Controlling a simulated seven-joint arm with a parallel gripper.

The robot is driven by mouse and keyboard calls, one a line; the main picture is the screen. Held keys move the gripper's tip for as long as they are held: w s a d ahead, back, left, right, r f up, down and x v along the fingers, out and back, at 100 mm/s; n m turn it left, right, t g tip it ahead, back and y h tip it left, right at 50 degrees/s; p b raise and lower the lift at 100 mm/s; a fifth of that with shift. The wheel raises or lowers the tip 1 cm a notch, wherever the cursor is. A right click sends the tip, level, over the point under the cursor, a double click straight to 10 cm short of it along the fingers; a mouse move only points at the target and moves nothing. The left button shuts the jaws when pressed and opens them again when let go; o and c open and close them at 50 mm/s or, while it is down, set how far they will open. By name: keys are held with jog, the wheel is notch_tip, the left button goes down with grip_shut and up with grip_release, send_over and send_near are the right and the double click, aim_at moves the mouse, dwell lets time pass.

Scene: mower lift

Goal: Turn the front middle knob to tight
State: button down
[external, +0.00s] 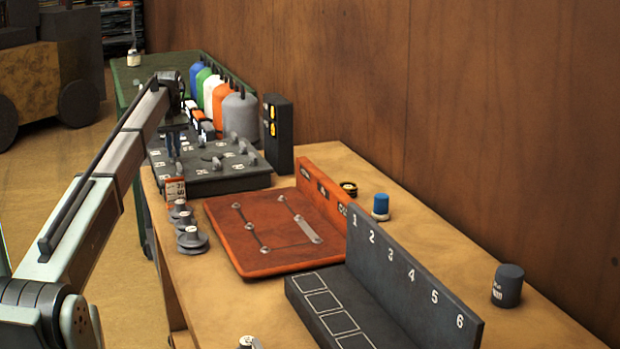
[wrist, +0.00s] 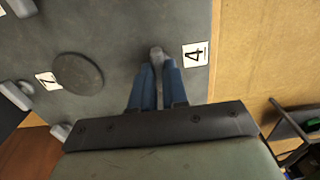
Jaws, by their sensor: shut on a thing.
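The dark grey knob panel (external: 225,183) lies on the table at the far left in the external view, with several grey knobs and white labels on top. A white label marked 4 (wrist: 195,54) is beside this knob, toward the panel edge. In the external view my fingers hide most of the held knob.
Other knobs (wrist: 17,95) and a dark round disc (wrist: 78,73) are on the panel. Coloured bottles (external: 240,115) and a black box (external: 278,133) stand behind it. Grey stacked pieces (external: 191,238) and an orange board (external: 262,258) lie nearer on the table.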

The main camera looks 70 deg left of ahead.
jog(key=shift+m, duration=0.3)
jog(key=m, duration=0.3)
jog(key=shift+m, duration=0.3)
jog(key=m, duration=0.4)
jog(key=shift+m, duration=0.3)
jog(key=m, duration=0.4)
jog(key=shift+m, duration=1.9)
jog(key=c, duration=1.1)
grip_release()
jog(key=shift+c, duration=0.2)
